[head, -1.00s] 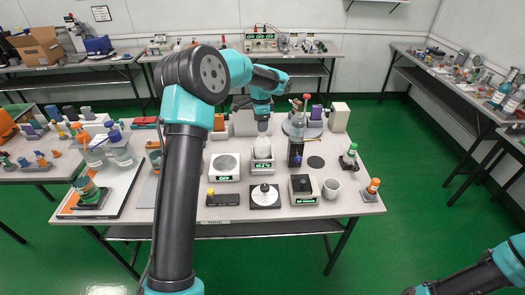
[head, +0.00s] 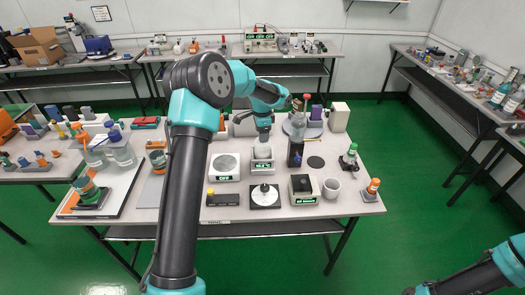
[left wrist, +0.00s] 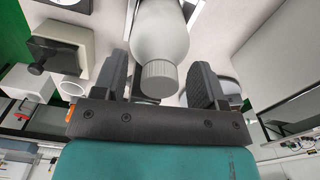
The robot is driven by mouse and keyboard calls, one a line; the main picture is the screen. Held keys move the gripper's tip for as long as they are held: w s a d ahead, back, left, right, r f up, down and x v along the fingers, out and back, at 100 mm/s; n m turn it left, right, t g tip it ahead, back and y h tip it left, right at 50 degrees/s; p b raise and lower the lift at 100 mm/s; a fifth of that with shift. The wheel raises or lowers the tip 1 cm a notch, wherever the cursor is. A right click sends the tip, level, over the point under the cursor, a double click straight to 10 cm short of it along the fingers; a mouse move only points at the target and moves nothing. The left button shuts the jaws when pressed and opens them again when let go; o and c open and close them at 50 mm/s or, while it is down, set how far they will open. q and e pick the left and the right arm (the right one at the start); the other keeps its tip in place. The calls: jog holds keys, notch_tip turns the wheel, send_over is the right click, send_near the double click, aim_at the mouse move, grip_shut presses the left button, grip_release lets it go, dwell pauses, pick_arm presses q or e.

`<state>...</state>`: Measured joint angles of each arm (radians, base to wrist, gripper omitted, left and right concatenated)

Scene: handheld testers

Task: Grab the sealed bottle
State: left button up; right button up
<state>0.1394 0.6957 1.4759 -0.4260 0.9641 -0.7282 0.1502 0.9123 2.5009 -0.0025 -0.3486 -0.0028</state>
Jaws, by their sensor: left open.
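A white bottle with a ribbed cap (head: 263,153) stands in a white tester with a green display (head: 262,166) near the middle of the table. My left gripper (head: 264,136) comes down over it from above, and its arm hides part of the table. In the left wrist view the bottle (left wrist: 160,35) lies between the two dark fingers of the left gripper (left wrist: 158,88), cap toward the palm. The fingers are spread apart, with gaps beside the cap. My right gripper (head: 415,290) is at the bottom right, cut by the frame edge, away from the table.
A round-plate scale (head: 225,162) stands left of the tester. A dark device with a clear red-topped bottle (head: 297,135) stands close on its right. A black-topped box (head: 302,186) and a white mug (head: 331,188) are in front right. The table's front strip is mostly clear.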

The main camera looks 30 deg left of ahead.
pick_arm(q)
jog(key=shift+c, duration=0.5)
grip_shut()
